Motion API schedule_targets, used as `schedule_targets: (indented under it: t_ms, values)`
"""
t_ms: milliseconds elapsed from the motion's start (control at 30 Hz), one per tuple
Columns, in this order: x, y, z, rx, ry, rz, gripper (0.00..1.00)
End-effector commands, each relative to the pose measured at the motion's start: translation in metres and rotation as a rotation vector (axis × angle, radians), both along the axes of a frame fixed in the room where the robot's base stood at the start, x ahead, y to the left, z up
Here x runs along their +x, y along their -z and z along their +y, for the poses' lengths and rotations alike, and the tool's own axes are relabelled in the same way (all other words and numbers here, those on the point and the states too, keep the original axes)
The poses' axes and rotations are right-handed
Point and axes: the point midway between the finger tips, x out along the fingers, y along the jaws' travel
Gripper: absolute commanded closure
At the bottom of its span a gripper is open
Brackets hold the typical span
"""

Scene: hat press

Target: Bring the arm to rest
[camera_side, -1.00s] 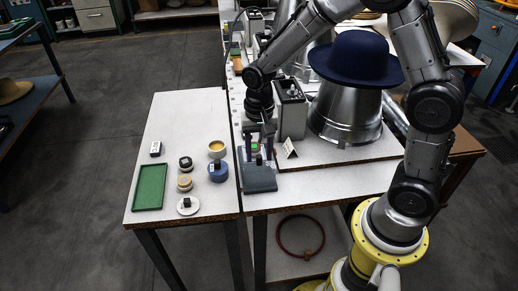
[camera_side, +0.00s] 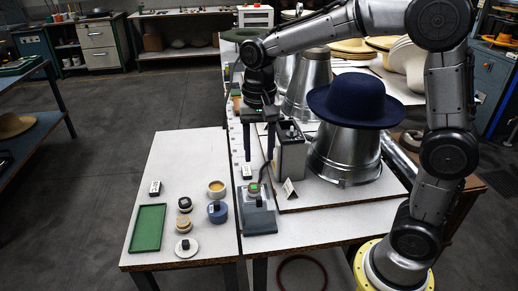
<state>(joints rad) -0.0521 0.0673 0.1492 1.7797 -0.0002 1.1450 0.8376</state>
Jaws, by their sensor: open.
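My gripper (camera_side: 258,155) hangs from the arm, pointing down, with its two fingers spread apart and nothing visible between them. It is above and slightly behind the grey stand (camera_side: 260,220), apart from it as far as I can tell. A small device with a green light (camera_side: 254,190) sits on that stand. The dark blue hat (camera_side: 352,103) rests on the metal hat form (camera_side: 344,155), to the right of my gripper.
A grey box-shaped unit (camera_side: 291,158) stands close to the right of my gripper. A small card (camera_side: 289,189) is in front of it.

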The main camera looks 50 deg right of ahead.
Motion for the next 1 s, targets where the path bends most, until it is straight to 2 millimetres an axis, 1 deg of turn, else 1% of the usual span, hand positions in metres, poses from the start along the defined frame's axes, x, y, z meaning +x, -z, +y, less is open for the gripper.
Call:
schedule_targets:
  t_ms: [333,367,467,567,600,667,700,767,800,867,900,1000]
  values:
    - [0.000,-0.003,-0.001,0.001,0.002,-0.008,0.50]
    - [0.000,-0.006,-0.001,0.001,0.002,-0.016,0.50]
    - [-0.006,-0.026,-0.003,0.004,0.007,-0.070,0.50]
    - [-0.029,-0.049,-0.006,0.006,0.013,-0.137,0.50]
    - [-0.042,-0.057,-0.008,0.006,0.004,-0.168,0.50]
    - [-0.062,-0.067,-0.010,0.004,-0.026,-0.217,0.50]
    - [-0.075,-0.071,-0.012,0.000,-0.055,-0.246,0.50]
    - [-0.096,-0.075,-0.013,-0.010,-0.107,-0.291,0.50]
    - [-0.109,-0.076,-0.014,-0.018,-0.147,-0.320,0.50]
    - [-0.128,-0.074,-0.016,-0.034,-0.211,-0.362,0.50]
    - [-0.140,-0.072,-0.016,-0.047,-0.258,-0.386,0.50]
    - [-0.165,-0.062,-0.018,-0.084,-0.379,-0.439,0.50]
